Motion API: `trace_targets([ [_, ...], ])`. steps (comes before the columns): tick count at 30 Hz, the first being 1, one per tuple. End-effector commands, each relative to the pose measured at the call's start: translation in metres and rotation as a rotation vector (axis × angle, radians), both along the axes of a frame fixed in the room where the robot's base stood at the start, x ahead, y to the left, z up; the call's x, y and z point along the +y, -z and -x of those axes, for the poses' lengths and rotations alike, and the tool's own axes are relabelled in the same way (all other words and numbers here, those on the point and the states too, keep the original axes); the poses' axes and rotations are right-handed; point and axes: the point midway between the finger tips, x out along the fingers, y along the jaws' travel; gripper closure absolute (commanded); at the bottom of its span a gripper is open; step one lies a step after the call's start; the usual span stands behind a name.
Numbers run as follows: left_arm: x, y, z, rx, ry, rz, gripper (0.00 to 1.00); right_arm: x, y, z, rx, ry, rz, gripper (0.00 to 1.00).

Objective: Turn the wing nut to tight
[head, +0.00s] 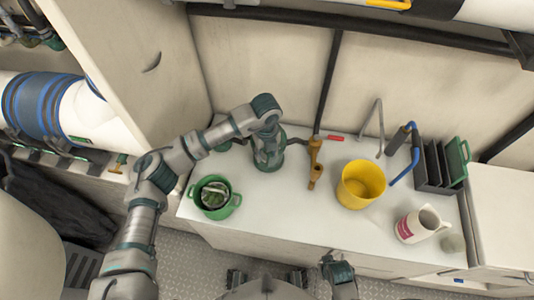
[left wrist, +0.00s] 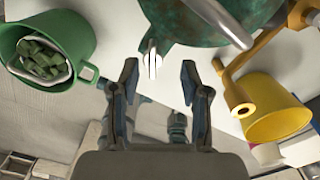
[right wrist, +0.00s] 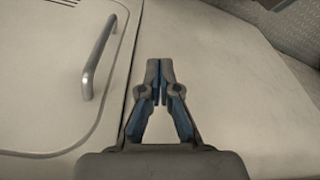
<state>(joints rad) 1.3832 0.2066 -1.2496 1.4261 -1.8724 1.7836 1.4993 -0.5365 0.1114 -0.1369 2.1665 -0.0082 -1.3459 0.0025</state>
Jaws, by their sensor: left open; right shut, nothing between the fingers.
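A green-bronze fitting (head: 268,158) stands on the white counter against the back wall, with pipes at its sides. My left arm reaches over it. In the left wrist view its green body (left wrist: 180,22) fills the top, crossed by a bright metal bar (left wrist: 220,22). A small pale piece (left wrist: 152,60) sticks out at its near edge; I cannot tell whether this or the bar is the wing nut. My left gripper (left wrist: 158,72) is open, its fingertips short of the green body, the pale piece beyond the gap. My right gripper (right wrist: 160,68) is shut and empty, low by the locker front.
A green pot (head: 232,200) stands left of the fitting. A brown-yellow valve piece (head: 314,165), yellow bucket (head: 352,190), white jug (head: 408,230) and dark rack (head: 432,172) stand to the right. A locker handle (right wrist: 98,58) is near my right gripper.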

Motion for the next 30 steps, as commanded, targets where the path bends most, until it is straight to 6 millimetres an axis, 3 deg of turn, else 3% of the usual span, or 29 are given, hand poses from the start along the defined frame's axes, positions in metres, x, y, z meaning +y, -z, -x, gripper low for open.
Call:
trace_targets([
  [3,0.0027,0.0095,-0.0003,0.001,-0.002,0.0,0.54,0.0021,-0.003,0.0006,0.001,0.0,-0.001,1.0],
  [12,-0.0021,0.0112,-0.0001,0.0,-0.001,-0.004,0.54,-0.0012,-0.003,-0.0013,0.002,0.001,-0.003,1.0],
  [18,-0.0031,0.0111,-0.0001,0.0,-0.001,-0.004,1.0,-0.0012,-0.0029,-0.0014,0.002,0.001,-0.003,1.0],
  [30,-0.0025,0.0107,-0.0003,-0.001,0.042,0.001,1.0,-0.0008,-0.0027,-0.0015,0.001,0.0,-0.003,1.0],
])
